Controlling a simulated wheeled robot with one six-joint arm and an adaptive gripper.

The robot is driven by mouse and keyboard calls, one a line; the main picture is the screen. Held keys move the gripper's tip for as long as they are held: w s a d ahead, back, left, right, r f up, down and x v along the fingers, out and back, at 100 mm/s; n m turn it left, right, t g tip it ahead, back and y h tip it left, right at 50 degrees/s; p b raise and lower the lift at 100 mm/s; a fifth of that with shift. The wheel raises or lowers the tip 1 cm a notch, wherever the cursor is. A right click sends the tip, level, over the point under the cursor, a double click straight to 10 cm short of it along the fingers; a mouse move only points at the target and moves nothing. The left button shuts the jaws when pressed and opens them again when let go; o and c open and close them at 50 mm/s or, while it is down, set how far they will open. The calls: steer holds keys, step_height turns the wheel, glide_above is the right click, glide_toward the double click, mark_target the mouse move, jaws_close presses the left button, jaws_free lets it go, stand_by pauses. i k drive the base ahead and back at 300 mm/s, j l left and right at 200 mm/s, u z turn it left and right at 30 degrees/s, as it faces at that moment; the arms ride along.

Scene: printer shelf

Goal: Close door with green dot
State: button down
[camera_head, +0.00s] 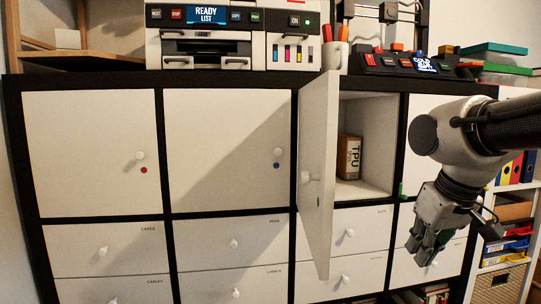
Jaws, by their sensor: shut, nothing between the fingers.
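The white door with the green dot (318,130) stands open, swung out toward me from the left side of its compartment (365,187). The compartment is open to view and holds a brown box (349,157) marked TPU. My gripper (420,252) is at the right, fingers pointing down, in front of the lower drawers. It is shut and empty, to the right of the door and apart from it.
Closed doors with a red dot (143,170) and a blue dot (276,165) are at the left. Closed drawers (234,243) run below. A printer (207,35) and a control box (405,63) stand on top. A shelf with binders (515,170) is at the far right.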

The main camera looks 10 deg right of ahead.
mark_target(319, 104)
steer(key=j, duration=0.15)
steer(key=k+j+z, duration=0.25)
steer(key=z, duration=0.15)
steer(key=k+j+z, duration=0.2)
steer(key=z, duration=0.15)
steer(key=k+z, duration=0.4)
